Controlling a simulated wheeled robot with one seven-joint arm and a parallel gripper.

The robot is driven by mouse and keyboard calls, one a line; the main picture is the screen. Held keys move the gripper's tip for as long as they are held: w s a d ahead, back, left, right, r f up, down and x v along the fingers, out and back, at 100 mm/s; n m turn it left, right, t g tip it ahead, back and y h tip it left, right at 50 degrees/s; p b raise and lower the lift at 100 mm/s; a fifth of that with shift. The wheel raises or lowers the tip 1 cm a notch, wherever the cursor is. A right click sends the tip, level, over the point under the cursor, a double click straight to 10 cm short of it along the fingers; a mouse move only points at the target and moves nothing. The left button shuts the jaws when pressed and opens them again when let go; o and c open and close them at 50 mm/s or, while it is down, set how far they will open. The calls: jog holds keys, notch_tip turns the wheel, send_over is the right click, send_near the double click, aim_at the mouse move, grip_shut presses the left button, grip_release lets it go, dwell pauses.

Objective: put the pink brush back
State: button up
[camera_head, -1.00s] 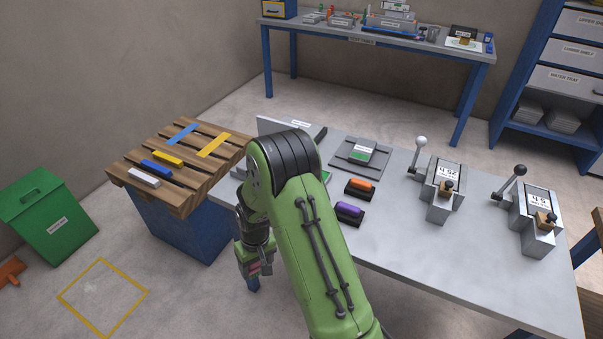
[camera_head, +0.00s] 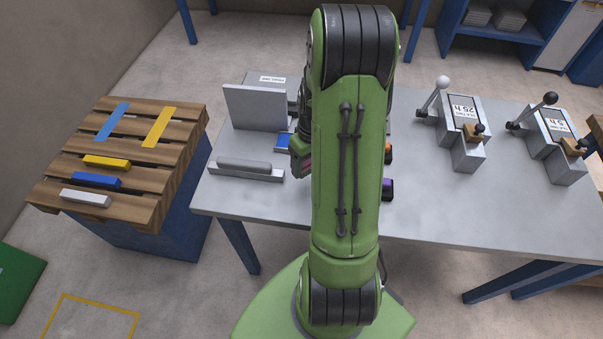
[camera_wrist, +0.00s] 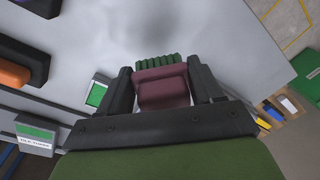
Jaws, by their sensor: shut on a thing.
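My gripper (camera_wrist: 163,86) is shut on the pink brush (camera_wrist: 161,88), a dull pink block with green bristles beyond the fingertips in the wrist view. In the head view, my gripper (camera_head: 300,166) is mostly hidden behind my arm, over the left part of the grey table (camera_head: 460,210). The brush appears there only as a small pinkish patch. An orange brush (camera_head: 389,153) and a purple brush (camera_head: 388,188) show partly past my arm's right side. The orange one also shows on a dark base in the wrist view (camera_wrist: 12,73).
A grey upright plate (camera_head: 255,107) and a low grey block (camera_head: 246,169) stand at the table's left end. Two lever devices (camera_head: 462,130) (camera_head: 552,140) stand on the right. A wooden pallet (camera_head: 130,190) with coloured bars is left. The table's front right is clear.

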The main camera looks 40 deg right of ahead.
aim_at(307, 183)
notch_tip(307, 183, down, 5)
jog(key=shift+w+f+b, duration=0.15)
jog(key=shift+f+b, duration=0.05)
jog(key=shift+b, duration=0.3)
jog(key=shift+f, duration=0.1)
jog(key=shift+f, duration=0.15)
jog(key=o, duration=1.4)
